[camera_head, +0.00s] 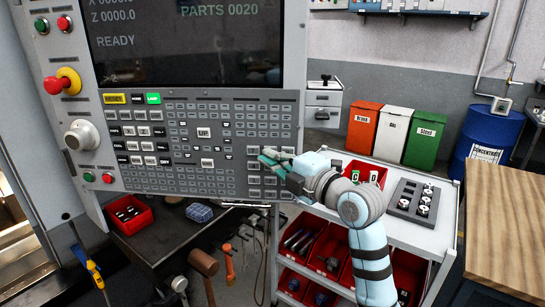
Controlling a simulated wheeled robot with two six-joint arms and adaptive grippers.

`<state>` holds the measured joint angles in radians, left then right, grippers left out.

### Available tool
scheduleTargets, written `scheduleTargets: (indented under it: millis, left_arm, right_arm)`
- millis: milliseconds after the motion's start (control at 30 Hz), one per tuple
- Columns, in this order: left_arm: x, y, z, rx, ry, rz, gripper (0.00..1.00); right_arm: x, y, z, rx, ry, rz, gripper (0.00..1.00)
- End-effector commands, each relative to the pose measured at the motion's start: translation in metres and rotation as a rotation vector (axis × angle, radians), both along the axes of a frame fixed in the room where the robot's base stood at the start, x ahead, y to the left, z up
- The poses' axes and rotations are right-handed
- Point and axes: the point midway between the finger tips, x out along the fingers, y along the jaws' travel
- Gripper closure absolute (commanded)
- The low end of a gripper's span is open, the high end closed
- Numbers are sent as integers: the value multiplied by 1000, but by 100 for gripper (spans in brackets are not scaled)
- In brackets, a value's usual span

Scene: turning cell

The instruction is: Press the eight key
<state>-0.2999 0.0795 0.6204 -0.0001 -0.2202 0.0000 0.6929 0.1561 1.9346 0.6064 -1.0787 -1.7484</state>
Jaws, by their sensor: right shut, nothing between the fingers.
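The control panel's keyboard (190,140) fills the lower part of the panel, with many small grey keys. The key labels are too small to read, so I cannot tell which one is the eight key. My right gripper (268,157) is shut and empty, with its fingertips in front of the keys at the lower right of the keyboard. The fingers hide some of these keys. I cannot tell whether the fingertips touch the panel. My left gripper is not in view.
A screen (185,40) sits above the keys. A red stop button (64,83) and a round dial (80,135) are on the left. Below stand a dark bench (165,240) and a white trolley (405,232) with red bins. A wooden table (510,205) is at right.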

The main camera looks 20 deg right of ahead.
Motion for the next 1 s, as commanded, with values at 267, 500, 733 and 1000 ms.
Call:
scheduleTargets:
  millis: [267, 500, 733, 1000]
  left_arm:
    - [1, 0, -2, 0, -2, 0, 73]
    - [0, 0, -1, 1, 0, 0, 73]
    - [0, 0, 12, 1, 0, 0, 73]
    - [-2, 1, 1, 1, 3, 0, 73]
  right_arm:
    - [7, -6, 0, 0, -1, -3, 100]
    - [6, -5, 1, -2, -3, -3, 100]
    - [-16, 7, 6, -3, -6, 0, 100]
    - [-73, -12, 1, -12, -8, -6, 100]
